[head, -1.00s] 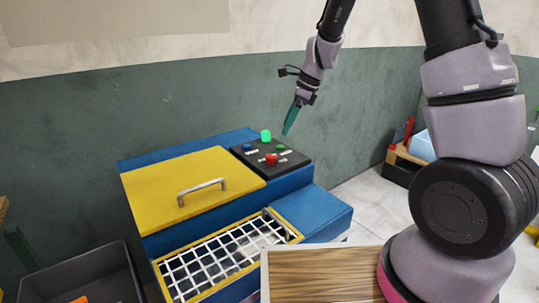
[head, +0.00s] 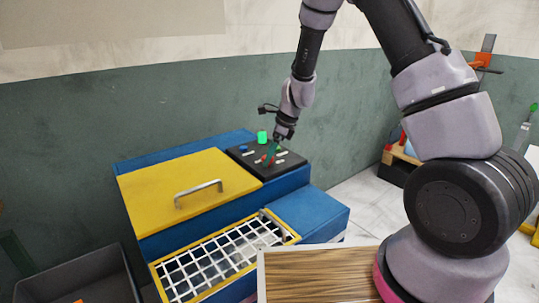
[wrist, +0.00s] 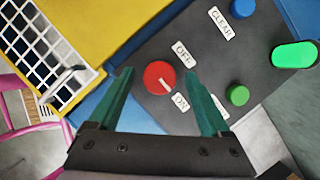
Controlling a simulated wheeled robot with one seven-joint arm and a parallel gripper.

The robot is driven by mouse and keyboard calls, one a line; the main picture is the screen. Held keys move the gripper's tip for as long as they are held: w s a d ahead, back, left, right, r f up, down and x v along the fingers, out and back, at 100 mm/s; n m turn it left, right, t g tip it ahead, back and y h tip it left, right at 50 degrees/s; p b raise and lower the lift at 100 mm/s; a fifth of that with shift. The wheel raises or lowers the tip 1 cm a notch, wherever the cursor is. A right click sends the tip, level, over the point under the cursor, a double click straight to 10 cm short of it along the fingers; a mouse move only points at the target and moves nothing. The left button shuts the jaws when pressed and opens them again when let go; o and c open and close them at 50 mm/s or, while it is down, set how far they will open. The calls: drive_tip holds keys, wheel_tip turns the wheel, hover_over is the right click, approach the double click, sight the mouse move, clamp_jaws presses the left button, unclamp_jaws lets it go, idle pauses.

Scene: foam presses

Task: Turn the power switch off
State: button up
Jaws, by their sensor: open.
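The power switch is a round red knob (wrist: 156,77) on the dark control panel (wrist: 140,52) of the press. A white mark on it points toward the ON label (wrist: 180,102); the OFF label (wrist: 182,53) sits above. My gripper (wrist: 158,73) is open, with a teal finger on either side of the knob in the wrist view. Whether the fingers touch it, I cannot tell. In the head view my gripper (head: 270,153) is low over the panel and partly covers the red knob.
A green lamp (head: 262,137), a blue button (wrist: 243,8) and a green button (wrist: 237,95) are on the panel. The yellow lid (head: 160,185) with its handle and a white grid (head: 205,270) lie to the left. A dark bin (head: 75,278) stands at lower left.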

clamp_jaws()
drive_tip(key=shift+n, duration=0.3)
drive_tip(key=n+g, duration=0.2)
drive_tip(key=n, duration=0.2)
drive_tip(key=shift+w, duration=0.2)
drive_tip(key=n+g, duration=0.1)
drive_tip(key=n, duration=0.3)
drive_tip(key=shift+w+h, duration=0.1)
drive_tip(key=shift+h, duration=0.2)
drive_tip(key=n, duration=0.2)
drive_tip(key=n+g+h, duration=0.1)
drive_tip(key=n, duration=0.2)
drive_tip(key=shift+w+a+g+h, duration=0.1)
drive_tip(key=shift+a+g+h, duration=0.05)
drive_tip(key=shift+g+h, duration=0.15)
drive_tip(key=shift+a+n+g+h, duration=0.1)
drive_tip(key=shift+n+g+h, duration=0.35)
drive_tip(key=shift+n, duration=1.65)
drive_tip(key=shift+h, duration=0.25)
